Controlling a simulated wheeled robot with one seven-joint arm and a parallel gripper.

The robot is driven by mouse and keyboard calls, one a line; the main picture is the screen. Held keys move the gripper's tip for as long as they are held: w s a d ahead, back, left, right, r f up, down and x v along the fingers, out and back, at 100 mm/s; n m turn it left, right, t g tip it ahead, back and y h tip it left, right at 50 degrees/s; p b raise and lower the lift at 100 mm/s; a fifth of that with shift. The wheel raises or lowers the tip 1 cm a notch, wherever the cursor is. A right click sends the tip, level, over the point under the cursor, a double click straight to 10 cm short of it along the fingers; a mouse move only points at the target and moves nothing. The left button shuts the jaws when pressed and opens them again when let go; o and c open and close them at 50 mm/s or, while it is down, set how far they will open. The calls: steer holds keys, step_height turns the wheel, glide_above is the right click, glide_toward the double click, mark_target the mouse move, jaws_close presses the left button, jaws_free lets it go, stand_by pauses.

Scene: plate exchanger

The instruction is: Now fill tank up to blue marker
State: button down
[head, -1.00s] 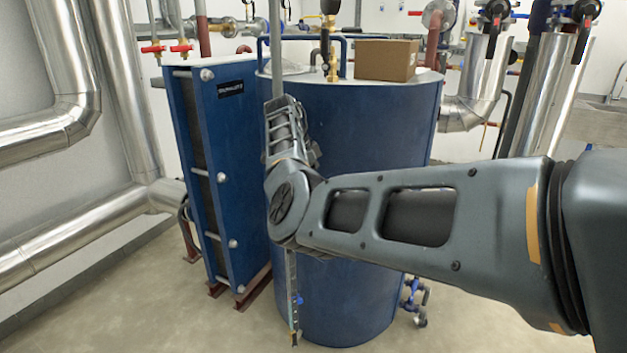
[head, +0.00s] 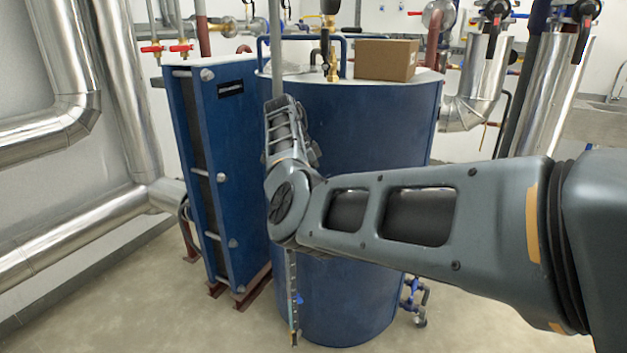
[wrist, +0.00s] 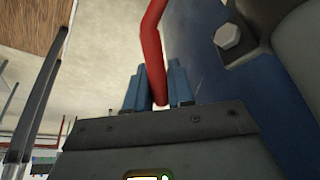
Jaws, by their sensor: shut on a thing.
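The blue tank (head: 370,130) stands upright in the middle of the head view, partly hidden by my arm. A narrow vertical level gauge (head: 293,325) runs down its front, with a small blue marker (head: 299,298) near its lower part. The gauge's upper part is hidden behind my arm, and I cannot tell the liquid level. In the wrist view, my gripper (wrist: 158,70) is shut on a red lever handle (wrist: 153,45), which passes between its two blue-grey fingers. In the head view, the fingers and this handle are hidden behind my arm.
A blue plate exchanger (head: 230,170) stands just left of the tank. Two red-handled valves (head: 181,47) are above it. A cardboard box (head: 386,59) sits on the tank's top. Silver pipes (head: 60,235) line the left wall. Blue valves (head: 414,300) sit low at the tank's right.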

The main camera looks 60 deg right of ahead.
steer(key=shift+s+d+f+t+y+p, duration=0.15)
steer(key=shift+d+f+t+y+p, duration=0.05)
steer(key=shift+f+t+y, duration=0.55)
steer(key=shift+s+d+f+t+y+p, duration=0.15)
steer(key=shift+f+t+y+p, duration=0.05)
steer(key=shift+f+t+y, duration=0.55)
steer(key=shift+s+d+f+t+y+p, duration=0.2)
steer(key=shift+f+t+y, duration=0.35)
steer(key=shift+y, duration=0.35)
steer(key=shift+f, duration=0.1)
steer(key=c, duration=1.1)
jaws_free()
steer(key=shift+o, duration=0.2)
